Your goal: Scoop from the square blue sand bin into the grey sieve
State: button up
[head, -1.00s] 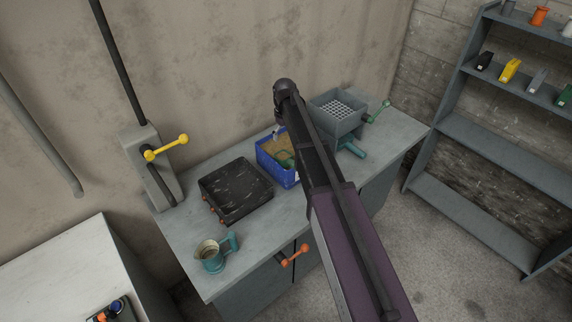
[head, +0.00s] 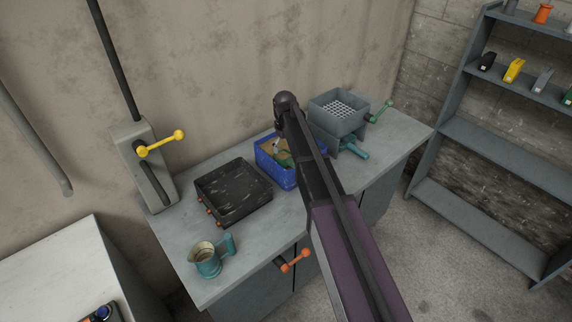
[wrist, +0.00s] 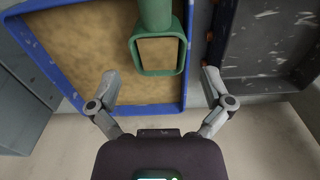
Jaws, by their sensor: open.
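The square blue sand bin (head: 288,180) stands on the bench, partly behind my arm, with tan sand (wrist: 85,50) inside. A green scoop (wrist: 143,58) shows over the bin in the wrist view, with a square loop at its near end; its far end is cut off. My gripper (wrist: 160,76) is open and empty, with one finger on each side of the loop and gaps to both. In the head view my gripper is small and low over the bin. The grey sieve (head: 322,101), a square box with a perforated floor, stands right of the bin.
A black tray (head: 203,198) lies left of the bin, and a teal jug (head: 206,264) stands near the bench's front left. A yellow lever (head: 160,144) sticks out at the left. A green crank (head: 383,110) is on the sieve's right side.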

aim_at(286, 156)
dwell(0.4)
jog(key=shift+d+f+b, duration=0.15)
jog(key=shift+f+b, duration=2.45)
jog(key=shift+s, duration=0.1)
jog(key=c, duration=1)
jog(key=shift+r, duration=0.15)
notch_tip(286, 156, up, 10)
jog(key=p, duration=1)
